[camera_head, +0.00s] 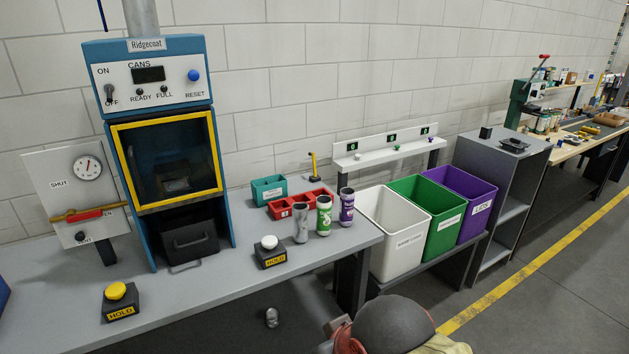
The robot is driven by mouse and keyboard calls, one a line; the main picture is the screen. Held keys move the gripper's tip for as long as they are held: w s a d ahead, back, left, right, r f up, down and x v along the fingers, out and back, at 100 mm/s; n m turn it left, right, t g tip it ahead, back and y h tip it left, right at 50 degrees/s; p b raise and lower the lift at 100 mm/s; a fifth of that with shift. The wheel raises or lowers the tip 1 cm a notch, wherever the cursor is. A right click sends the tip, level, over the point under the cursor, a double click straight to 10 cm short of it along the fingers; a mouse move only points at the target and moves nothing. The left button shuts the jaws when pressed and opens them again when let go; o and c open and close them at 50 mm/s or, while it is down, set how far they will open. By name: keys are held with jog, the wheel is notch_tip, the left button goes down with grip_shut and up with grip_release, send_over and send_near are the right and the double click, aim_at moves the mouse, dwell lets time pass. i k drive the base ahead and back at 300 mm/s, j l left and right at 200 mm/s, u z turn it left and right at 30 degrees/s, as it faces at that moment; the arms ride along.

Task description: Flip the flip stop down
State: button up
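A thin upright yellow piece with a dark top (313,166) stands at the back of the grey bench, behind the red bin tray (299,203). It looks like the flip stop in a raised position, but it is small and I cannot be sure. Its foot is partly hidden by the tray. Three cans stand in a row in front of the tray: a plain grey can (301,224), a green-and-white can (324,215) and a purple can (347,206).
The blue Ridgecoat machine (146,75) stands on the grey bench (210,290). Yellow (116,291) and white (269,243) button boxes sit near the front. A teal bin (268,189) is beside the red tray. White (391,245), green (441,221) and purple (479,208) bins stand right.

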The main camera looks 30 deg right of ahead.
aim_at(313, 155)
jog(key=i+l, duration=0.2)
jog(key=l, duration=0.2)
jog(key=i+l+u, duration=0.1)
jog(key=l, duration=0.35)
jog(key=i+l, duration=0.3)
jog(key=i+l+u, duration=0.1)
jog(key=l, duration=0.45)
jog(key=i+l, duration=0.25)
jog(key=l, duration=0.2)
jog(key=i+l+u, duration=0.1)
jog(key=l, duration=0.3)
jog(key=i+l, duration=0.25)
jog(key=l, duration=0.25)
jog(key=i+l+u, duration=0.1)
jog(key=l, duration=0.35)
jog(key=i, duration=0.05)
